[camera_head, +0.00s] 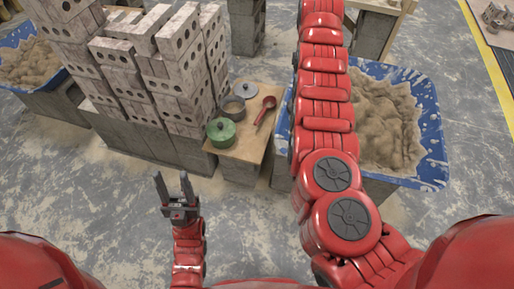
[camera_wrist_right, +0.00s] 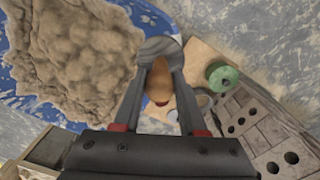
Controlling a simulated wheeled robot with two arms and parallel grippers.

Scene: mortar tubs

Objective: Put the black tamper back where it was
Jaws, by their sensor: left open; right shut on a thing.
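My right gripper (camera_wrist_right: 160,76) is shut on the black tamper. In the right wrist view the tamper shows as a dark grey rounded head (camera_wrist_right: 158,45) beyond the fingers, with a brown wooden handle between them. The tamper is held over the area beside the blue mortar tub (camera_wrist_right: 25,104); its height above what lies below is hard to tell. In the head view my right arm reaches to the top edge, and its gripper and the tamper do not show. My left gripper (camera_head: 171,178) is open and empty above the floor at lower left.
A wooden-topped stand (camera_head: 251,145) holds a green pot (camera_head: 221,132), a grey pot (camera_head: 233,109), a grey lid (camera_head: 246,91) and a red ladle (camera_head: 267,106). Stacked bricks (camera_head: 165,60) rise left of it. The blue mortar tub (camera_head: 435,150) is at right, another tub (camera_head: 28,65) at far left.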

